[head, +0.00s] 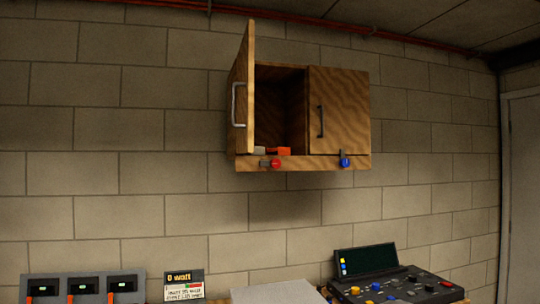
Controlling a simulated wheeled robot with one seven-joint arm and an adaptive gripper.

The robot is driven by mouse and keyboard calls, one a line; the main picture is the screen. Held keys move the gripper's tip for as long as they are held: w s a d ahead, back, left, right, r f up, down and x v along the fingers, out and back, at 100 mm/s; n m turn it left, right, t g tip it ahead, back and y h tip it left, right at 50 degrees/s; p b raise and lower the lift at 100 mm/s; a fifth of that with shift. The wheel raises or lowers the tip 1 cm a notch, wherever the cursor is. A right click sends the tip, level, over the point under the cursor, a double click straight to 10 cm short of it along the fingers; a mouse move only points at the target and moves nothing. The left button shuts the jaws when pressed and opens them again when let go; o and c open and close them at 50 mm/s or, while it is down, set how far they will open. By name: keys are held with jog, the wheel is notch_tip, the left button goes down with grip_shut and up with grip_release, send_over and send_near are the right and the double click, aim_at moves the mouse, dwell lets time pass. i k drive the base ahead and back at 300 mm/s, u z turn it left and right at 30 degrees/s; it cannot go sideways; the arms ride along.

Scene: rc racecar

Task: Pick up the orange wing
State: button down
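A small orange piece (284,151), which looks like the orange wing, lies on the floor of the wooden wall cabinet (345,104), near its front edge. It is small in the picture, so its full shape cannot be made out. A pale piece (259,150) lies just left of it. The cabinet's left door (243,92) stands swung open and its right door is shut. My gripper is not in view.
A red knob (275,163) and a blue knob or switch (344,160) sit on the cabinet's front lower edge. Below are a black control console (400,288) at right, a "0 watt" display (185,278), and a grey panel with several small screens (82,284) at left.

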aim_at(279, 151)
jog(key=u, duration=0.25)
jog(key=i, duration=0.25)
jog(key=u, duration=0.8)
jog(key=i, duration=1.4)
jog(key=z, duration=0.55)
